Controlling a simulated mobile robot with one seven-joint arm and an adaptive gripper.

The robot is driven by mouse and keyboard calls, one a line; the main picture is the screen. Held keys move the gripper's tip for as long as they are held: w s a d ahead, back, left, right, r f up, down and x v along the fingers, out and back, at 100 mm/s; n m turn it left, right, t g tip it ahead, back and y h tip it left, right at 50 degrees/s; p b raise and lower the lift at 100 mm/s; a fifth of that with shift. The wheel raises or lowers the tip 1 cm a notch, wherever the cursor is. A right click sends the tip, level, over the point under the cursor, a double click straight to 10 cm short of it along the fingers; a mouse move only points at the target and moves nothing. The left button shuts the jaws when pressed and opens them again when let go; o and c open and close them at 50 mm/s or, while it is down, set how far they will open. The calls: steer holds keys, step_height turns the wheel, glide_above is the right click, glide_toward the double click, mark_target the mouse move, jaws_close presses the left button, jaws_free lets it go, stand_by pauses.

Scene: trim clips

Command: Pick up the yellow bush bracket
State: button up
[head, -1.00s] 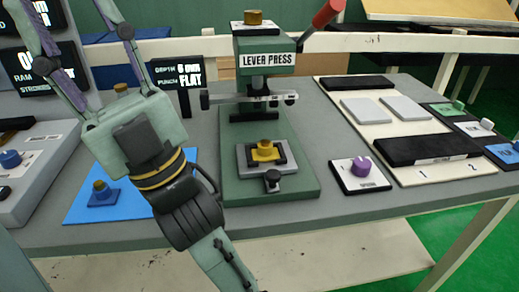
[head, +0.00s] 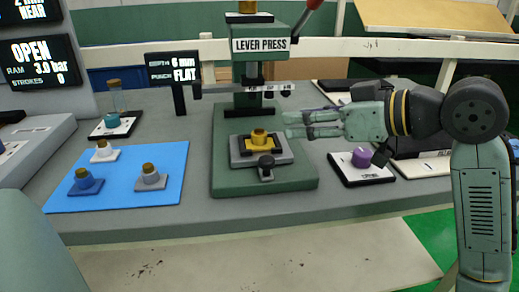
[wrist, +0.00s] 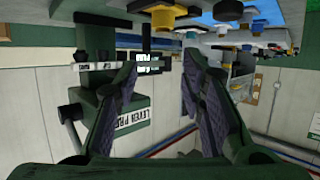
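The yellow bush bracket (head: 259,138) sits upright in the dark-jawed fixture (head: 240,158) on the green base of the lever press. A brass-coloured bush stands on its top. My gripper (head: 290,126) comes in from the right with its fingers pointing left, just right of the bracket and slightly higher in the head view. Its fingers are apart with nothing between them. In the wrist view, which looks upside down, the yellow bracket (wrist: 164,17) shows at the top edge, outside the open fingers (wrist: 160,85). No contact is visible.
The lever press (head: 261,70) rises behind the fixture, its punch above the bracket. A blue mat (head: 120,190) at left bears blue, white and grey brackets. A purple-knobbed piece (head: 361,157) stands below my arm at right. The front bench strip is clear.

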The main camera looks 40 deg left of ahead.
mark_target(261, 131)
steer(key=shift+d+f, duration=0.35)
steer(key=shift+h, duration=0.3)
steer(key=p+x, duration=0.1)
steer(key=x, duration=0.9)
steer(key=shift+a+f, duration=0.1)
steer(key=shift+f, duration=0.1)
jaws_close()
